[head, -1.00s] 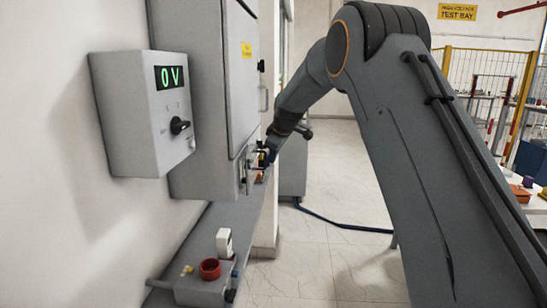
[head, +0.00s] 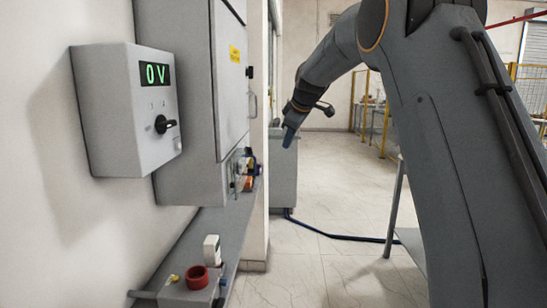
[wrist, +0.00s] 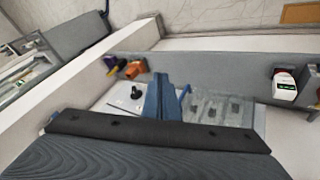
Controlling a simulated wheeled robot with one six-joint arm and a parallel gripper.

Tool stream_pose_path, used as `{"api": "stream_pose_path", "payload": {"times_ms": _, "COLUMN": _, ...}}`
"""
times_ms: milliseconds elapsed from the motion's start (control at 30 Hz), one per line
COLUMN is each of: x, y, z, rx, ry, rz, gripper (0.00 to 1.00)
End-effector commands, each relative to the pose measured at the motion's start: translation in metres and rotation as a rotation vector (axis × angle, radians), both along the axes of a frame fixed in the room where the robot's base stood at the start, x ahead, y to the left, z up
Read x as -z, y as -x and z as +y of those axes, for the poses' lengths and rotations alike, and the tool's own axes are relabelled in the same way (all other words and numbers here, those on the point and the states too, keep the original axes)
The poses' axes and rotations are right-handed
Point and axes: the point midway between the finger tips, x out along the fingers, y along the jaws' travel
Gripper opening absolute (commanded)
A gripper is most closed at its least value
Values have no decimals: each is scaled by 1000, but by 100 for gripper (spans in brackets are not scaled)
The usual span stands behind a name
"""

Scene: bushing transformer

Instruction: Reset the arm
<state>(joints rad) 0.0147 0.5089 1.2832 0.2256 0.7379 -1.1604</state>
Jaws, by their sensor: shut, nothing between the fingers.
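My gripper (head: 289,136) hangs at the end of my arm in the head view, to the right of the grey wall cabinet and clear of it. In the wrist view its blue fingers (wrist: 160,98) are together with nothing between them. Below and beyond them is a grey shelf (wrist: 215,72) along the wall. An orange item (wrist: 133,69) and a purple item (wrist: 110,62) lie on it, left of the fingers. A white device with a red mark (wrist: 285,84) stands at the shelf's right.
A control box reading 0 V (head: 150,110) and a grey cabinet (head: 200,100) are on the left wall. A red ring (head: 197,278) sits low on the shelf. A blue cable (head: 335,236) lies on the floor.

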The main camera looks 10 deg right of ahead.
Motion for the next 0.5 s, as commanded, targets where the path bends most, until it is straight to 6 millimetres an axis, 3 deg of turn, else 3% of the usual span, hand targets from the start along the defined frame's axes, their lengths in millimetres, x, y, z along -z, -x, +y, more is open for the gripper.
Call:
{"api": "stream_pose_path", "payload": {"times_ms": 167, "x": 28, "y": 33, "z": -4, "rx": 85, "ry": -38, "rz": 65, "gripper": 0}}
{"api": "stream_pose_path", "payload": {"times_ms": 267, "x": 58, "y": 71, "z": -7, "rx": 181, "ry": -76, "rz": 132, "gripper": 0}}
{"api": "stream_pose_path", "payload": {"times_ms": 500, "x": 141, "y": 197, "z": -15, "rx": 462, "ry": -160, "rz": 306, "gripper": 0}}
